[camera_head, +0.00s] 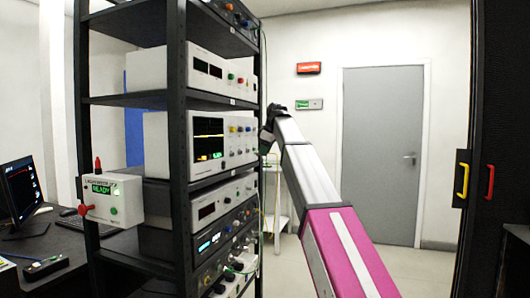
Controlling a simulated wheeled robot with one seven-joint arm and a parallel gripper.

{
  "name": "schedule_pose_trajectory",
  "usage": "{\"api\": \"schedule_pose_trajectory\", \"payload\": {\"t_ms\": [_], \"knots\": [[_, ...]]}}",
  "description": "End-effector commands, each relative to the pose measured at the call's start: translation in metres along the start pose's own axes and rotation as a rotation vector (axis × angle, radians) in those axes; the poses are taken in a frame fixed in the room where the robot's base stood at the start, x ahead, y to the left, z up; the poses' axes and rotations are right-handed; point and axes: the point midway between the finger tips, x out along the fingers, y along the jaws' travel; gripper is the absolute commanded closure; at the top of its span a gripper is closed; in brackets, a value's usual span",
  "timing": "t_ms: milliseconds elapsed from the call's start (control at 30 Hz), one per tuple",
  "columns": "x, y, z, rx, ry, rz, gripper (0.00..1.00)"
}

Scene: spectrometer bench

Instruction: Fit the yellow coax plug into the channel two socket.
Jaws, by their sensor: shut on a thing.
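My gripper (267,138) is small and dark in the view, at the far end of my arm, just right of the rack's front edge. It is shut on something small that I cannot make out. The yellow coax plug cannot be told apart here. A white instrument with a lit screen (208,138) sits on the middle shelf, left of my gripper. Its front has coloured knobs and a row of small sockets (238,152). Which socket is channel two is too small to read.
The black rack (177,200) holds several instruments on its shelves. A thin greenish cable (263,215) hangs along its right side. A white cart (277,205) stands behind my arm. A black cabinet (492,110) stands at right. Open floor lies before the grey door (383,150).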

Motion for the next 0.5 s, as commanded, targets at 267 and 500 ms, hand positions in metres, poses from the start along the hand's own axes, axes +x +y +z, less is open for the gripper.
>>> {"api": "schedule_pose_trajectory", "payload": {"t_ms": [267,500], "knots": [[0.006,0.0,-0.016,0.0,0.0,-0.003,1.0],[0.014,0.0,-0.034,0.0,0.001,-0.003,1.0]]}}
